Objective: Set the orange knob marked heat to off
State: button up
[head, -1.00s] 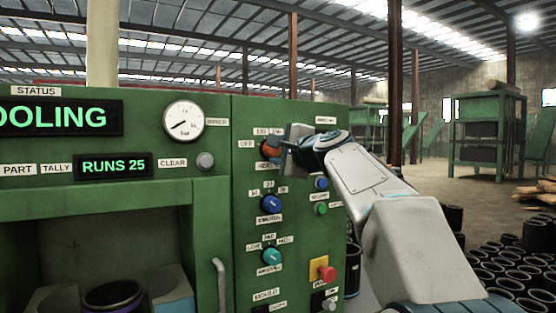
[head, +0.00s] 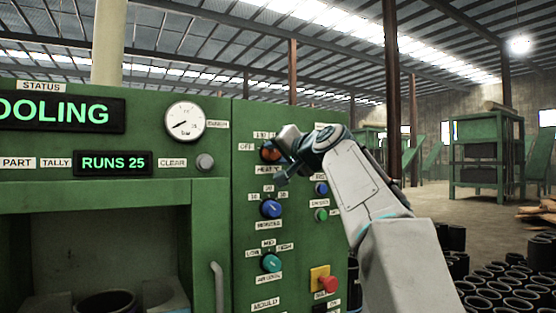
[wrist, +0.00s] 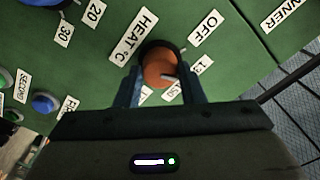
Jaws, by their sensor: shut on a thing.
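The orange heat knob (head: 268,154) is on the upper part of the green panel, right of its "OFF" label (head: 246,147). In the wrist view the knob (wrist: 160,64) sits between the two blue-grey fingers of my gripper (wrist: 159,84), which are shut on its sides. The "HEAT °C" label (wrist: 134,38) is at upper left. Number labels below are partly hidden by the fingers. In the head view my gripper (head: 285,157) partly covers the knob.
Blue (head: 271,208) and teal (head: 271,263) knobs are below on the same panel. A small blue button (head: 321,188), a green button (head: 321,214) and a red button (head: 327,284) are to the right. A vertical handle (head: 218,288) stands at lower left.

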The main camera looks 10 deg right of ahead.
jog(key=n+b, duration=0.1)
jog(key=n, duration=0.3)
jog(key=shift+f+n, duration=0.15)
jog(key=shift+n, duration=0.15)
jog(key=n+b, duration=0.1)
jog(key=n, duration=0.3)
jog(key=shift+n, duration=0.4)
jog(key=o, duration=1)
jog(key=shift+b, duration=0.3)
jog(key=b+v, duration=0.4)
jog(key=v, duration=1)
jog(key=shift+r, duration=0.2)
